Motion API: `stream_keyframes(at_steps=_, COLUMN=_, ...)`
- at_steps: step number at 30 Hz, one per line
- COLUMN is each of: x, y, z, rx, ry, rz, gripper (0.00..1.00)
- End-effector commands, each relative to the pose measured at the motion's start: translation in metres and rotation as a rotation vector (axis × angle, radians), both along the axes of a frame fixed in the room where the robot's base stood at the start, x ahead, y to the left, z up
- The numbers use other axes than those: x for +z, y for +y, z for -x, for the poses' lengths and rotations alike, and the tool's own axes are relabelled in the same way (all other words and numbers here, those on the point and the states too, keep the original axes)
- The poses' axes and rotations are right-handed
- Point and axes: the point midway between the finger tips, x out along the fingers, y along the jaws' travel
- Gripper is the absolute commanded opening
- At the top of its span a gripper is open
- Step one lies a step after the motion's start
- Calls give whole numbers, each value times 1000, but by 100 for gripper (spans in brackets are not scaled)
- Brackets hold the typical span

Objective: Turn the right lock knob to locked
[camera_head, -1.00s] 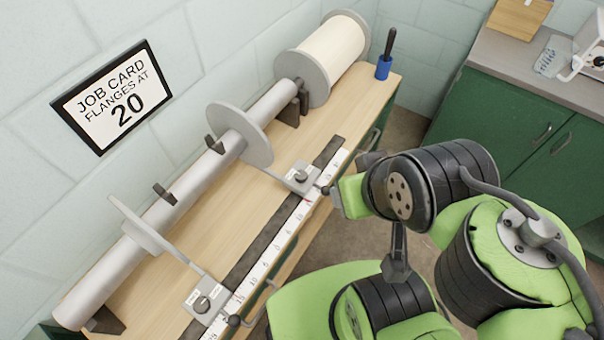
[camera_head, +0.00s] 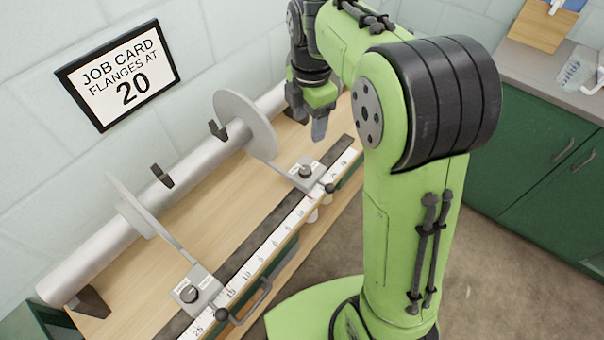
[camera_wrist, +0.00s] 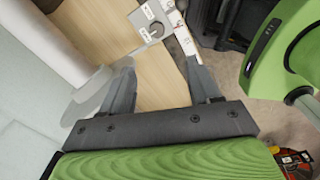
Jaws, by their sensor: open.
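The right lock knob (camera_head: 306,172) is a small dark round knob on a light plate beside the white numbered scale (camera_head: 280,236). It also shows in the wrist view (camera_wrist: 152,32), beyond my fingertips. My gripper (camera_head: 320,128) is above the bench, up and slightly right of that plate, pointing down. In the wrist view its two fingers (camera_wrist: 160,75) are apart with nothing between them. The left lock knob (camera_head: 189,293) sits on a similar plate lower left. The knob's exact lock marking is too small to read.
A right flange disc (camera_head: 243,122) and a left flange (camera_head: 135,205) stand on the metal roller (camera_head: 95,262) along the wall. A job card (camera_head: 122,75) reads "FLANGES AT 20". A green cabinet (camera_head: 545,165) stands at the right.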

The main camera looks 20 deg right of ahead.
Motion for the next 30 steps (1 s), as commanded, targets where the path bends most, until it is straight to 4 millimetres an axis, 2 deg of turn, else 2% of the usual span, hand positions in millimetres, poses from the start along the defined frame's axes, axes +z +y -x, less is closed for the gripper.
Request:
stream_keyframes(at_steps=1, x=-12, y=0, z=-9, rx=72, ry=19, rz=5, gripper=62)
stream_keyframes(at_steps=3, x=-18, y=1, z=-15, rx=141, ry=33, rz=7, gripper=62)
stream_keyframes(at_steps=8, x=-36, y=1, z=-16, rx=163, ry=38, rz=7, gripper=62)
stream_keyframes(at_steps=21, x=-146, y=1, z=-15, rx=161, ry=38, rz=7, gripper=62)
stream_keyframes(at_steps=25, x=-167, y=1, z=-15, rx=160, ry=37, rz=7, gripper=62)
stream_keyframes(at_steps=30, x=-176, y=0, z=-16, rx=159, ry=34, rz=8, gripper=62)
